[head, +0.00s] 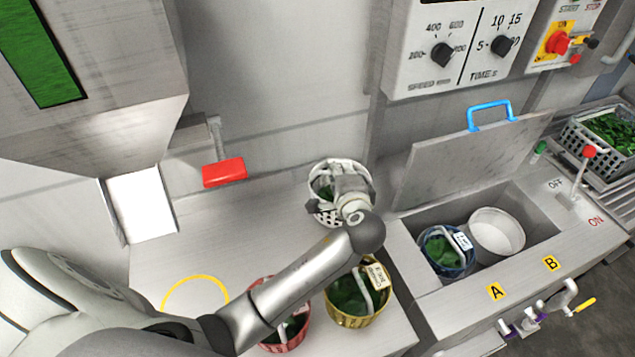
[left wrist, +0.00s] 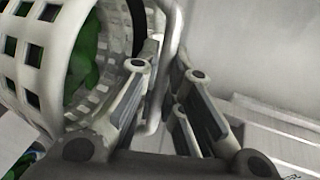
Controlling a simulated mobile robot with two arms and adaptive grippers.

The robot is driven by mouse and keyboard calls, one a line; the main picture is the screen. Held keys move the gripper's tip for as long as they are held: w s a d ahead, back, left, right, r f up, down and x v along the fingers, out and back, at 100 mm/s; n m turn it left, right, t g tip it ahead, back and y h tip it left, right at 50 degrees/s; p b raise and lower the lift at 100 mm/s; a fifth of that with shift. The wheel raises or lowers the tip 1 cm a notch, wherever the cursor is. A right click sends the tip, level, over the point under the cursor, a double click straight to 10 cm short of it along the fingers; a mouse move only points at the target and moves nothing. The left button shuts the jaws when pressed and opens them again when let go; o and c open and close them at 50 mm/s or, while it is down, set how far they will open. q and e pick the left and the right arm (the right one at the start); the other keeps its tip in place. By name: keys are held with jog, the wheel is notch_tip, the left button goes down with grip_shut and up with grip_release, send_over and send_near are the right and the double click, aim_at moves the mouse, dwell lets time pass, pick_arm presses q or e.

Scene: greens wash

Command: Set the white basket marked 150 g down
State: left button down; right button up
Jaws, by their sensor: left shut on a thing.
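The white basket (head: 318,208) has a lattice wall and greens inside; it is near the centre of the head view, beside the sink's left edge. No 150 g mark can be read on it. My left gripper (head: 350,188) is over its right side and partly hides it. In the left wrist view the basket (left wrist: 28,62) fills the left side, and the left gripper (left wrist: 168,75) is shut on its pale handle. I cannot tell whether the basket's base touches the counter. My right gripper is out of view.
A yellow basket (head: 347,318) and a red basket (head: 268,340) stand at the counter's front. A yellow ring (head: 195,279) marks bare counter at left. The sink holds a blue basket (head: 447,270) and white tub (head: 497,236); its lid (head: 455,165) is raised.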

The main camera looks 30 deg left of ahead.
aim_at(319, 188)
pick_arm(q)
jog(key=a+f, duration=0.4)
jog(key=f, duration=0.1)
jog(key=shift+w+a+p, duration=0.1)
jog(key=shift+a+p, duration=0.1)
jog(key=shift+p, duration=0.2)
jog(key=f, duration=0.1)
jog(key=a+f+p, duration=0.1)
jog(key=f, duration=0.1)
jog(key=shift+f, duration=0.1)
jog(key=shift+d+f, duration=0.1)
jog(key=shift+f, duration=0.25)
jog(key=shift+f, duration=0.25)
jog(key=c, duration=1.6)
grip_release()
jog(key=shift+o, duration=0.2)
jog(key=shift+r, duration=0.1)
